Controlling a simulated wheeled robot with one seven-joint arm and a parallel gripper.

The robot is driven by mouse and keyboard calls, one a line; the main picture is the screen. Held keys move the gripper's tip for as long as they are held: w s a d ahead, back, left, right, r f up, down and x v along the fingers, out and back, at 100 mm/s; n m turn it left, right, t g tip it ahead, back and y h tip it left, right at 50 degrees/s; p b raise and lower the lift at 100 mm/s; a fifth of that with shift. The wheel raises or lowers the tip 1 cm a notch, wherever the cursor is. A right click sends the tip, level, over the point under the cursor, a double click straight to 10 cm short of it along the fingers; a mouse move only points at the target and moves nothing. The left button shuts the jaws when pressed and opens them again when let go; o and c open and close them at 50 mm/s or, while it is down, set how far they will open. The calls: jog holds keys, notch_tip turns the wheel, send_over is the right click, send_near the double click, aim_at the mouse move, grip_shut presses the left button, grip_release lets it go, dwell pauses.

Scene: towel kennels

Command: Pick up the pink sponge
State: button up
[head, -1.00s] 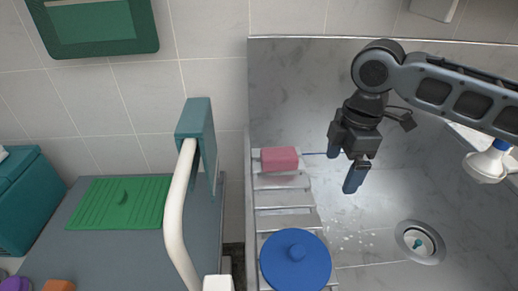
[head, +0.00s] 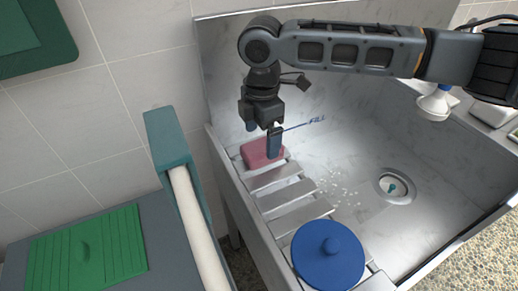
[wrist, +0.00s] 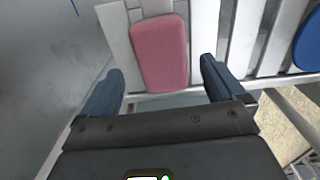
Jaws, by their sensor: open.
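The pink sponge (head: 262,152) lies on the far end of the slatted metal rack at the left side of the sink. In the wrist view the sponge (wrist: 160,52) is a rounded pink block, ahead of and between the two blue fingers. My gripper (head: 263,140) is open and empty, just above the sponge in the head view. One finger hides part of the sponge there. In the wrist view my gripper (wrist: 163,88) has its fingers spread wider than the sponge, one on each side. I cannot tell the exact height gap.
A blue round lid (head: 328,255) sits on the near end of the rack (head: 287,192). A thin blue-handled tool (head: 303,124) lies close behind the gripper. The sink basin (head: 350,150) with its drain is open to the right.

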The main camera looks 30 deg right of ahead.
aim_at(262, 146)
jog(key=shift+s+f, duration=0.15)
jog(key=shift+f, duration=1.9)
jog(key=shift+c, duration=0.2)
jog(key=c, duration=1)
jog(key=shift+r, duration=0.1)
jog(key=shift+r, duration=0.5)
notch_tip(262, 146, up, 3)
jog(key=shift+f, duration=0.15)
jog(key=d+r, duration=0.2)
jog(key=d, duration=0.2)
jog(key=d+r+b, duration=0.1)
jog(key=d+r, duration=0.1)
jog(key=d, duration=0.2)
jog(key=s+d+r+b, duration=0.1)
jog(key=d+r, duration=0.2)
jog(key=shift+d+r, duration=0.1)
jog(key=shift+d, duration=0.3)
